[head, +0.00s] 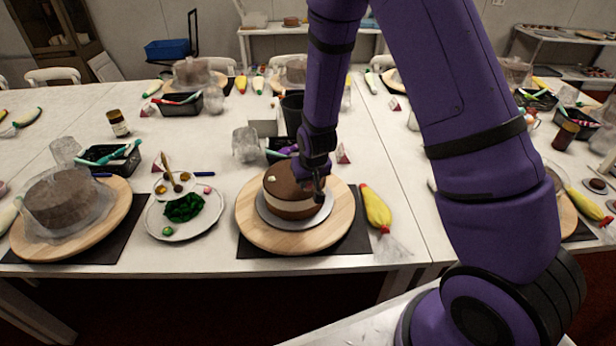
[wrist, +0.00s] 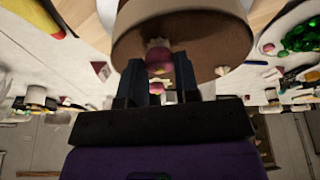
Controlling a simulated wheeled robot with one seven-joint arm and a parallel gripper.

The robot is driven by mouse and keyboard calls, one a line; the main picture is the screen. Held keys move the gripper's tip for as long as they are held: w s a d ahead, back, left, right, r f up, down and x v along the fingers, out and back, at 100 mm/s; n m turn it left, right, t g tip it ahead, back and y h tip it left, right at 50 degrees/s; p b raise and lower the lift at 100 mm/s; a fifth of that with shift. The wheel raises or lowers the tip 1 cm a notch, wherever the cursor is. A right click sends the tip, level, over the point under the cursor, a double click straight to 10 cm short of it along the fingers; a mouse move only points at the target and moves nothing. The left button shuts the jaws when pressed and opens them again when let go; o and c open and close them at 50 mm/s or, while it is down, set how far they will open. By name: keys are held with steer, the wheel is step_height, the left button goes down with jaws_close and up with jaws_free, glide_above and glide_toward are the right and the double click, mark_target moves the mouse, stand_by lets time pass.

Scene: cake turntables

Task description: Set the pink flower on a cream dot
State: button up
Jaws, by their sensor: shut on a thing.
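The brown chocolate cake (head: 282,186) stands on a grey board on the round wooden turntable (head: 256,233). My gripper (head: 319,196) is over the right part of the cake top, pointing down. In the wrist view my gripper (wrist: 160,72) is shut on the pink flower (wrist: 159,58), which sits between the fingertips. A cream dot (wrist: 157,43) shows right beside the flower on the cake top; I cannot tell whether they touch. Another cream dot (wrist: 223,70) is apart, near the cake's edge, and a cream dot (head: 271,178) also shows in the head view.
A white plate (head: 152,222) with green leaves (head: 184,207) and small bowls is left of the turntable. A yellow piping bag (head: 375,208) lies to the right. A second wrapped cake (head: 62,196) stands at the far left. A black bin (head: 292,110) is behind.

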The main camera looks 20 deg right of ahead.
steer(key=shift+f, duration=0.5)
steer(key=shift+f, duration=0.1)
steer(key=o, duration=0.9)
steer(key=v, duration=1.2)
steer(key=shift+r, duration=0.25)
steer(key=d+v, duration=0.2)
steer(key=v, duration=0.9)
steer(key=shift+t, duration=0.7)
steer(key=s+d+r, duration=0.1)
steer(key=s+r, duration=0.4)
steer(key=s, duration=0.2)
steer(key=s+d+r, duration=0.2)
steer(key=s+r, duration=0.3)
steer(key=s, duration=0.2)
steer(key=s+d+r, duration=0.2)
steer(key=s+r, duration=0.4)
steer(key=s, duration=0.1)
steer(key=shift+s+r, duration=0.1)
steer(key=shift+s, duration=0.1)
